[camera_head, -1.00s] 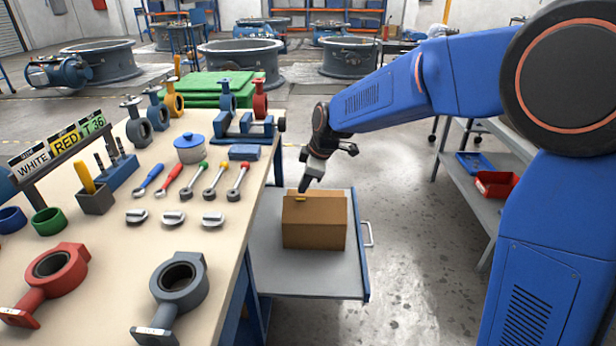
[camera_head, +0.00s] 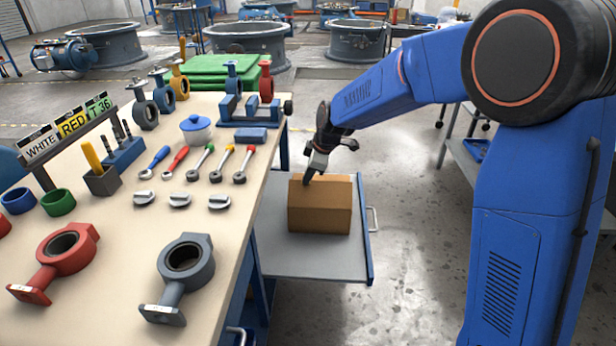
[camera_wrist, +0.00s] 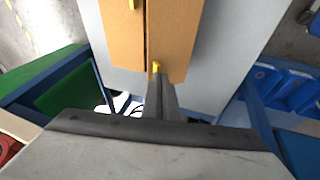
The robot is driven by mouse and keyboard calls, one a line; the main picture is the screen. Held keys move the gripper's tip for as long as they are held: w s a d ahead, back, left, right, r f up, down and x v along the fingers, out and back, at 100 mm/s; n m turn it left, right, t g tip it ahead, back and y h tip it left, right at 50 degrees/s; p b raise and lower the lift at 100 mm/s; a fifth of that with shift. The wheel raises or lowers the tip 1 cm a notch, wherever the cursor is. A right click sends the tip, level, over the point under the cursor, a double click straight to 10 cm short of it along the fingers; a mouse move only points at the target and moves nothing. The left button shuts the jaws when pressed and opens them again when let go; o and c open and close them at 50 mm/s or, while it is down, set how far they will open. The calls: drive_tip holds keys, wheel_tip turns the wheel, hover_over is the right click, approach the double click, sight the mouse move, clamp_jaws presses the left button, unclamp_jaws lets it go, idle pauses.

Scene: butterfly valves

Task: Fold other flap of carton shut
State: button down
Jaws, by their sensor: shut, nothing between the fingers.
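The brown carton (camera_head: 320,212) stands on a grey pull-out shelf (camera_head: 312,262) beside the workbench. My gripper (camera_head: 306,182) is shut and empty, its tip at the carton's top left. In the wrist view the shut fingers (camera_wrist: 157,85) reach over the carton top (camera_wrist: 172,40). A dark seam runs between two top panels, and the fingers lie just right of it. A small yellow spot shows at the fingertips. Whether the tip touches the cardboard, and how far either flap is raised, I cannot tell.
The workbench (camera_head: 120,235) at left holds valve bodies, several hand tools, a blue-lidded pot (camera_head: 196,128) and a blue vise (camera_head: 252,110). A shelf handle (camera_head: 373,220) sticks out at right. The floor right of the shelf is clear.

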drive_tip(key=shift+w, duration=0.1)
drive_tip(key=shift+w+f+g, duration=0.15)
drive_tip(key=shift+w+g, duration=0.1)
drive_tip(key=shift+g, duration=0.05)
drive_tip(key=shift+w, duration=0.25)
drive_tip(key=shift+w+f+g, duration=0.4)
drive_tip(key=shift+w+g, duration=0.25)
drive_tip(key=shift+g, duration=0.25)
drive_tip(key=shift+w+d+f+m+g, duration=0.1)
drive_tip(key=shift+w+f+m+g, duration=0.5)
drive_tip(key=shift+w+f+g, duration=1.6)
drive_tip(key=shift+s+r, duration=0.1)
drive_tip(key=shift+s, duration=0.05)
drive_tip(key=shift+s, duration=0.25)
